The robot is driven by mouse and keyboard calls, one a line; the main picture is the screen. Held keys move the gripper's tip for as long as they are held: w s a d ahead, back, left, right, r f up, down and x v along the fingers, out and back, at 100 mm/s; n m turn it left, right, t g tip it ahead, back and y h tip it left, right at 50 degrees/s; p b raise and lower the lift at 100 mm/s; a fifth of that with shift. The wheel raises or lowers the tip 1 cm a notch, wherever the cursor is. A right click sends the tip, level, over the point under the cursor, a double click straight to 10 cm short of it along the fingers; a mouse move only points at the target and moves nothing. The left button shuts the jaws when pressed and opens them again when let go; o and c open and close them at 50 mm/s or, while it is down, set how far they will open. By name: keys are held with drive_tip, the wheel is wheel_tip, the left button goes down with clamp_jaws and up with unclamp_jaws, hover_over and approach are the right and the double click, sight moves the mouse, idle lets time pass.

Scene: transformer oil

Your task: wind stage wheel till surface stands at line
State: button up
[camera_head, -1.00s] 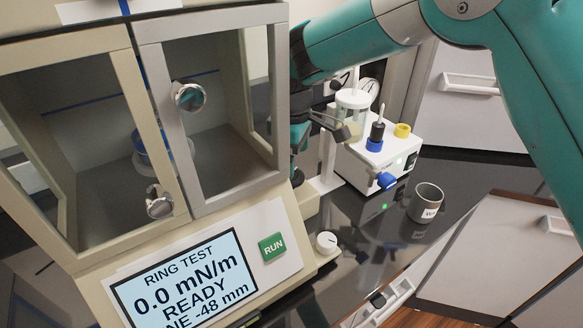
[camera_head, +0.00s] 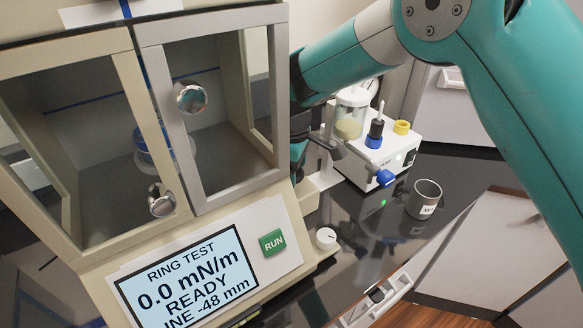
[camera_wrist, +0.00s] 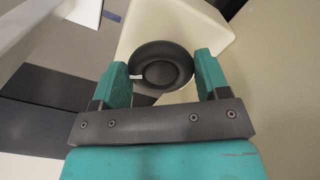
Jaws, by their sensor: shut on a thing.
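The stage wheel (camera_wrist: 162,48), a black round knob with a pale mark at its left edge, sits on a cream housing in the wrist view. My gripper (camera_wrist: 161,70) is shut on it, with one teal finger on each side. In the head view my gripper is mostly hidden behind the tester's right side. The cream tester (camera_head: 75,252) has a display (camera_head: 190,280) reading RING TEST, 0.0 mN/m, READY and a partly cut line ending -48 mm. Inside its cabinet a blue-marked round vessel (camera_head: 143,150) shows through the glass; its liquid surface cannot be made out.
The glass doors have round metal knobs (camera_head: 190,98).

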drive_tip(key=shift+m, duration=0.3)
drive_tip(key=m, duration=0.4)
drive_tip(key=shift+a, duration=0.1)
drive_tip(key=shift+s+a+r+m, duration=0.1)
drive_tip(key=shift+m, duration=2.3)
drive_tip(key=o, duration=0.9)
wheel_tip(320, 180, up, 17)
drive_tip(key=b, duration=0.2)
drive_tip(key=shift+s+r+b, duration=0.1)
drive_tip(key=shift+r+b, duration=0.1)
drive_tip(key=shift+b, duration=0.2)
